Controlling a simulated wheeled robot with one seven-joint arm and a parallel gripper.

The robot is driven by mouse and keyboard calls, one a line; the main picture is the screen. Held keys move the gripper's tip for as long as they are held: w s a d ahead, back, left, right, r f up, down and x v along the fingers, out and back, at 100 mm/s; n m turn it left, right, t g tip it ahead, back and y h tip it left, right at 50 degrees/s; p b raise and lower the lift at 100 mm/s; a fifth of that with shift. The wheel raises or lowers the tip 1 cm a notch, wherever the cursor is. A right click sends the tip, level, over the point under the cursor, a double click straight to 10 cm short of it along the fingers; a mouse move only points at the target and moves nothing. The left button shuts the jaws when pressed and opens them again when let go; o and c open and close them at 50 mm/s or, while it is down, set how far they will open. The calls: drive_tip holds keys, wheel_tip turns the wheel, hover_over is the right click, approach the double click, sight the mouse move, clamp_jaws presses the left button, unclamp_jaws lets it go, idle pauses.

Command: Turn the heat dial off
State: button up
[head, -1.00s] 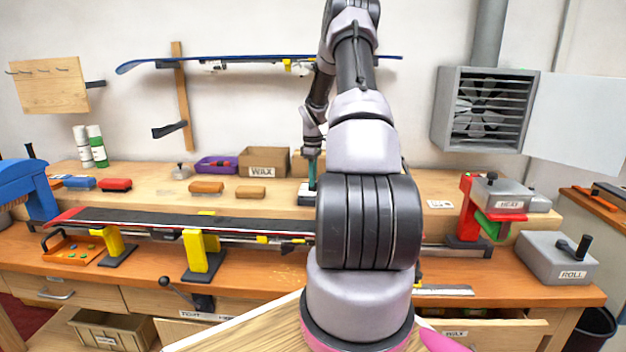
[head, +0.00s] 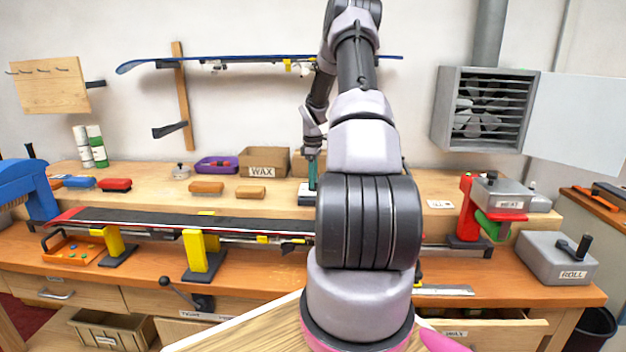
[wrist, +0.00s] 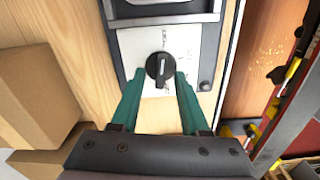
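The heat dial (wrist: 159,67) is a round black knob with a raised grip bar, set on a white marked plate (wrist: 133,45) of a dark-framed device in the wrist view. The plate's lettering is too small to read. My gripper (wrist: 160,76) has two teal fingers, spread apart, with the tips at either side of the dial in the picture. I cannot tell whether they touch it. In the head view only a bit of my gripper (head: 313,174) shows above the raised shelf; my arm hides the dial and most of the device.
Cardboard boxes (wrist: 35,90) stand left of my gripper in the wrist view; one is the WAX box (head: 264,161). A ski (head: 190,221) lies across yellow vises (head: 203,255) on the lower bench. Bare shelf wood lies between the boxes and the device.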

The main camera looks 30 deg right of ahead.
wheel_tip(320, 180, up, 11)
drive_tip(key=shift+f, duration=0.15)
idle(0.5)
idle(0.4)
drive_tip(key=s+a+r+m+t, duration=0.25)
drive_tip(key=s+a+r, duration=0.35)
drive_tip(key=a+r, duration=0.4)
drive_tip(key=s+a+r+m+t, duration=0.1)
drive_tip(key=s+a+r+m, duration=0.35)
drive_tip(key=a+r, duration=0.45)
drive_tip(key=s+a+r+m+t+y, duration=0.1)
drive_tip(key=s+a+m+t, duration=0.1)
drive_tip(key=s+a, duration=0.4)
drive_tip(key=s+a+r+m+t+y, duration=0.1)
drive_tip(key=s+a+m, duration=0.3)
drive_tip(key=s, duration=1)
drive_tip(key=shift+s+a+r+t, duration=0.2)
drive_tip(key=shift+a+r+t, duration=0.15)
drive_tip(key=shift+a+r, duration=0.6)
drive_tip(key=shift+a+f, duration=0.2)
drive_tip(key=shift+f, duration=0.05)
